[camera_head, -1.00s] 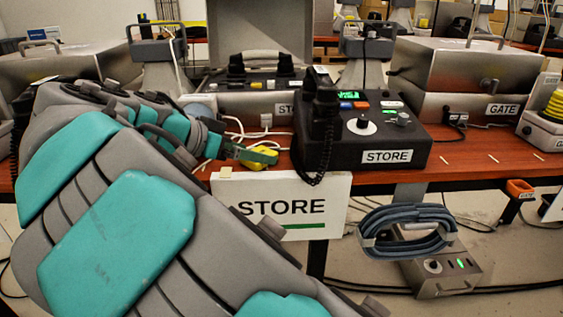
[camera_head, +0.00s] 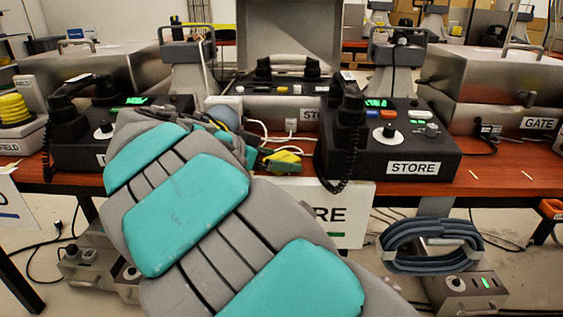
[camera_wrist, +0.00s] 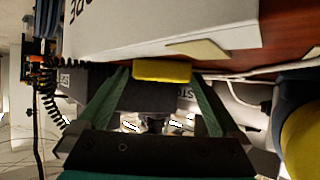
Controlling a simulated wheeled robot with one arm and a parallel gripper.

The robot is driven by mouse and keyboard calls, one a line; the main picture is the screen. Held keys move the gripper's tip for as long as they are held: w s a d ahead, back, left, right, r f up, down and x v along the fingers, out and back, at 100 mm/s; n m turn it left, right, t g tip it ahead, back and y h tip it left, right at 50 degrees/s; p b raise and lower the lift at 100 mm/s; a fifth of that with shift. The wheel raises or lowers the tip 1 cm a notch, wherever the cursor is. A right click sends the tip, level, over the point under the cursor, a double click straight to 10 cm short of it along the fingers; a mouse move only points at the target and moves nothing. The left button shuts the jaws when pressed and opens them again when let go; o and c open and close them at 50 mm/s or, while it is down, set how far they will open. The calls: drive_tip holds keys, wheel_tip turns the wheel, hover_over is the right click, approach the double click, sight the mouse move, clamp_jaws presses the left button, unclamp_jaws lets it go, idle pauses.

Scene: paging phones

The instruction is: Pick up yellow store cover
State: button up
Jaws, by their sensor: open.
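The yellow store cover (camera_head: 281,163) is a small yellow block near the table's front edge in the head view, left of the black STORE phone (camera_head: 400,145). Green finger parts overlap it there. In the wrist view the yellow cover (camera_wrist: 162,71) lies between the tips of my two green fingers. My gripper (camera_wrist: 160,78) is open around it, with a narrow gap seeming to show at each side; I cannot tell whether either finger touches it. In the head view my gripper (camera_head: 268,156) is partly hidden by my own arm.
The white STORE sign (camera_head: 350,205) hangs at the table's front edge, partly behind my arm. White cables (camera_head: 266,138) run behind the cover. Another black phone (camera_head: 70,150) stands left, and a coiled blue cable (camera_head: 430,247) hangs below the table at right.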

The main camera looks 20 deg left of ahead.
drive_tip(key=c, duration=1.5)
drive_tip(key=shift+r, duration=0.15)
